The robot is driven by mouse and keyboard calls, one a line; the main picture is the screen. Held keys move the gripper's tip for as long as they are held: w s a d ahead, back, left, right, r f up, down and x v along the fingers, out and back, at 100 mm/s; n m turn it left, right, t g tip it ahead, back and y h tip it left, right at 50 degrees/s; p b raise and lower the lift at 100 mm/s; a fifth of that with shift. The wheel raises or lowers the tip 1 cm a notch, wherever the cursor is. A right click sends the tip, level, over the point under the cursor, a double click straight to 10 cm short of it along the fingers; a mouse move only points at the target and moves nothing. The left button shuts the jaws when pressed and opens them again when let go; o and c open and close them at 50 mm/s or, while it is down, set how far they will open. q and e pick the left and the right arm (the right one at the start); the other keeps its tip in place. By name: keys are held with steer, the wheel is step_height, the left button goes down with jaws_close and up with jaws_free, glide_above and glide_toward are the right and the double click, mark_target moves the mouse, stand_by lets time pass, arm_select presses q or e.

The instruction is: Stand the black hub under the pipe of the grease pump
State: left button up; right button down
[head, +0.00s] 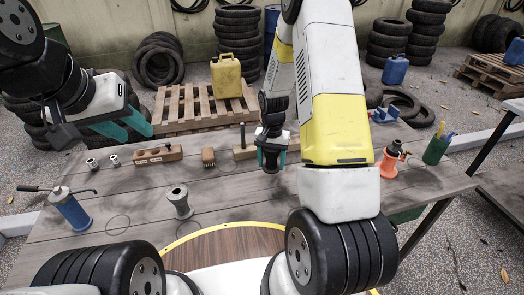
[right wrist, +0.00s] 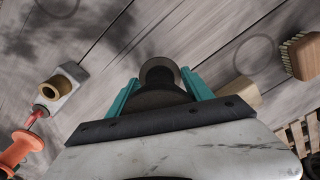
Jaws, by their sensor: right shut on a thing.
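The grease pump (head: 72,212) is a blue cylinder with a black handle, standing at the left of the table. My left gripper (head: 124,128) is open and empty beyond the table's back left edge.
A grey-green hub (head: 180,202) stands between pump and right gripper. A wooden block (head: 158,154), a brush (head: 208,157) and metal fittings (head: 92,163) line the back. Table just right of the pump is clear.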

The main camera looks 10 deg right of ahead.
mark_target(271, 167)
steer(key=shift+w, duration=0.65)
steer(key=shift+s+f, duration=0.1)
steer(key=shift+f, duration=1.7)
steer(key=shift+f, duration=0.15)
steer(key=shift+c, duration=2.1)
jaws_free()
